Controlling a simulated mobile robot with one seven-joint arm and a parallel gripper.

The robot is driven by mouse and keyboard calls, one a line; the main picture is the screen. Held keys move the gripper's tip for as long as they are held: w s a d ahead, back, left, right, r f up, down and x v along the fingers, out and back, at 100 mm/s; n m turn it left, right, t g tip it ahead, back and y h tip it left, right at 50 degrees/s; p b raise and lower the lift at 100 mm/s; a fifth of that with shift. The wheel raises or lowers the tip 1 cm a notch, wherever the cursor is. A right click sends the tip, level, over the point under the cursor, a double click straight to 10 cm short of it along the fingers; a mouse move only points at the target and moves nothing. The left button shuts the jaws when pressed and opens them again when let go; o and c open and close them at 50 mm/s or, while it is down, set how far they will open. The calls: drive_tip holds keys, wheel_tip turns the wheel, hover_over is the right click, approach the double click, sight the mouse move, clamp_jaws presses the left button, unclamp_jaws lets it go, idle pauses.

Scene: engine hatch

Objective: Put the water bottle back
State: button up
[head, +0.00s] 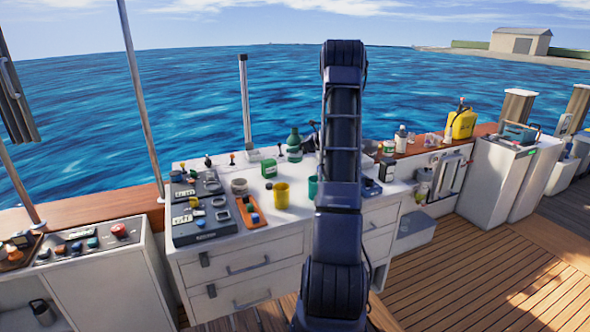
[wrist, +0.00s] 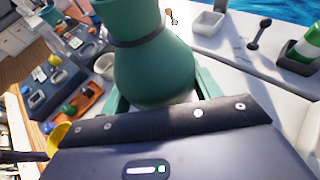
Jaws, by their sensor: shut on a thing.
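The green water bottle (head: 294,148) shows at the back of the white counter in the head view, just left of my arm. In the wrist view the bottle (wrist: 152,65) is large and close, with a dark band around its narrower part. My gripper (wrist: 163,97) is shut on it, one teal finger at each side. In the head view my arm hides most of the gripper. I cannot tell whether the bottle's base touches the counter.
The white counter (head: 225,252) holds a yellow cup (head: 281,196), an orange tray (head: 251,212), a dark tool tray (head: 200,220) and a green-and-white container (head: 269,168). A yellow jug (head: 461,124) stands at the right. Open deck (head: 480,270) lies at front right.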

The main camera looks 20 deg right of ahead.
wheel_tip(320, 180, down, 11)
drive_tip(key=shift+r, duration=0.15)
idle(0.4)
drive_tip(key=o, duration=1.2)
